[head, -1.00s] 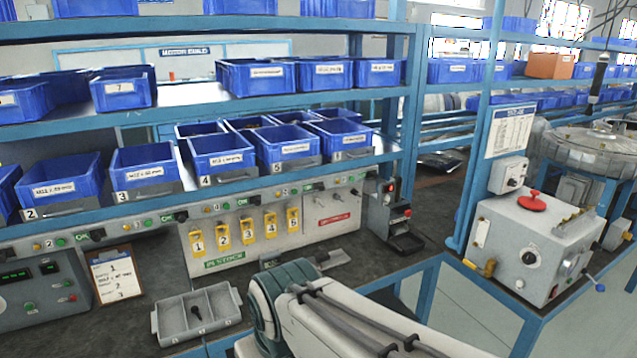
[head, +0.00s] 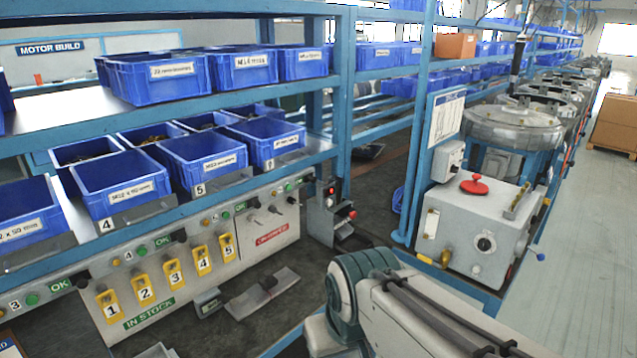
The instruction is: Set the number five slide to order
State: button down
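The yellow number five slide (head: 227,246) is at the right end of a row of yellow numbered slides on the grey sloping panel (head: 190,290). It sits just right of the number four slide (head: 202,260). Below the row is a green IN STOCK label (head: 149,313). The five slide stands level with the row's slanting line. My arm crosses the bottom right; my gripper is not in view.
Blue bins stand on shelves above the panel, including one over the number 5 label (head: 198,188). A grey box with a red knob (head: 473,186) stands right. Bench behind my arm is partly hidden.

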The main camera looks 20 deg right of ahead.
aim_at(253, 202)
jog(key=z, duration=0.25)
jog(key=i, duration=1.1)
jog(key=u, duration=0.45)
